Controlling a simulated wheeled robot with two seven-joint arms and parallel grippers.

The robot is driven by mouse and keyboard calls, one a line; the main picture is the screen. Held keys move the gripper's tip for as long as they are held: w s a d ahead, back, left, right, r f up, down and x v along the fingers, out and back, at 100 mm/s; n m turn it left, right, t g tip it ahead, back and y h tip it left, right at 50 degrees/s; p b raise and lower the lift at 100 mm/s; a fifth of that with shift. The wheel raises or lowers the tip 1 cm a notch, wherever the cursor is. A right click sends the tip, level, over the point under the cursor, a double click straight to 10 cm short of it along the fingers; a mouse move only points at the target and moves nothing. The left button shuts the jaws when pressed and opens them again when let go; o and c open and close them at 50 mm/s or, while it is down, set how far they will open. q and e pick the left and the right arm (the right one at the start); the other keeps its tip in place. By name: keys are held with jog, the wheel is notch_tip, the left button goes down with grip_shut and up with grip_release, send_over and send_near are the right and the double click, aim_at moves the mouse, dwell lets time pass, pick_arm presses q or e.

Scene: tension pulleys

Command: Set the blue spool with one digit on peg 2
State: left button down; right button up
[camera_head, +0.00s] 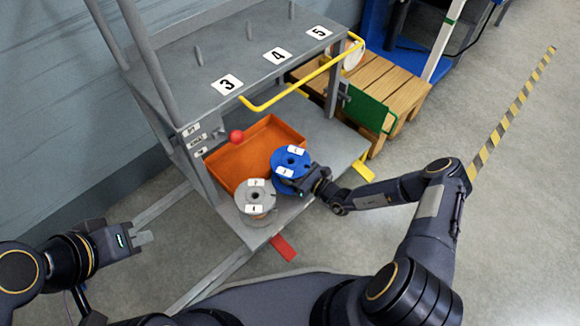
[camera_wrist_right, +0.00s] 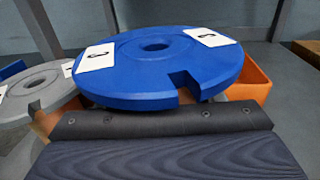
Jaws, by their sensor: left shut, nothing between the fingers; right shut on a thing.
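The blue spool (camera_head: 287,157) has a round flange with a centre hole and white labels whose marks I cannot read surely. In the right wrist view the spool (camera_wrist_right: 150,72) shows a notch in its near rim. My right gripper (camera_head: 308,183) is shut on its near right side. I cannot tell whether the spool is lifted or still rests on something. My left gripper (camera_head: 143,238) is shut and empty, off the rack's left side. Upright pegs stand on the upper shelf (camera_head: 190,80), with labels 3 (camera_head: 227,84), 4 and 5. No label 2 shows.
A grey spool (camera_head: 256,197) stands close left of the blue one; it also shows in the wrist view (camera_wrist_right: 35,88). An orange bin (camera_head: 222,168) and red ball (camera_head: 236,137) are behind. A yellow rail (camera_head: 300,85) edges the upper shelf. A wooden pallet (camera_head: 385,80) stands right.

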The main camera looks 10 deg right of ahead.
jog(key=shift+f, duration=0.1)
jog(key=shift+f+b, duration=0.95)
jog(key=shift+f, duration=0.35)
jog(key=shift+f, duration=0.15)
jog(key=shift+f, duration=0.15)
dwell(0.4)
jog(key=o, duration=1.5)
jog(key=shift+f, duration=0.1)
jog(key=shift+c, duration=0.2)
